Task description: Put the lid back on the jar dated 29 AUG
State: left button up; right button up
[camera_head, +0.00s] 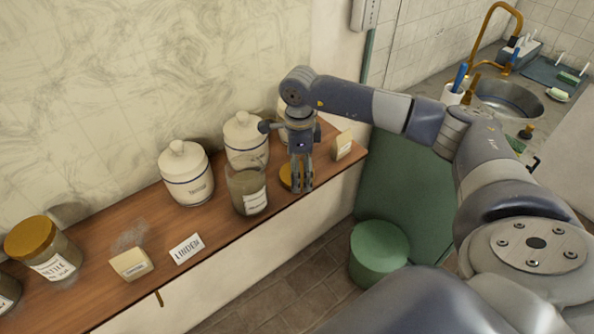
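An open glass jar (248,190) with a white label stands on the wooden shelf; its label is too small to read, so I cannot confirm the date. A golden-brown lid (286,177) is just right of it at shelf level, partly hidden by my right gripper. My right gripper (302,188) points down at the lid, its fingers close together and in front of the lid's right part. I cannot tell whether they grip it. My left gripper is not in view.
On the shelf (215,226) are white lidded canisters (186,176), a lidded jar (42,250) at the left, a LINDEN card (186,248), a small block (130,264) and another card (343,145). A green stool (378,252) stands below. A sink (508,98) is at the back right.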

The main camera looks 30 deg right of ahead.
jog(key=c, duration=0.8)
jog(key=shift+c, duration=0.2)
jog(key=shift+r+b, duration=0.45)
jog(key=shift+b, duration=0.05)
notch_tip(320, 180, up, 2)
jog(key=shift+w+r+b, duration=0.1)
jog(key=shift+b, duration=0.8)
jog(key=s+a+r+b, duration=0.2)
jog(key=s+a+b, duration=0.3)
jog(key=s+a, duration=0.4)
jog(key=shift+s+b, duration=0.3)
jog(key=shift+s, duration=2)
jog(key=shift+d, duration=0.1)
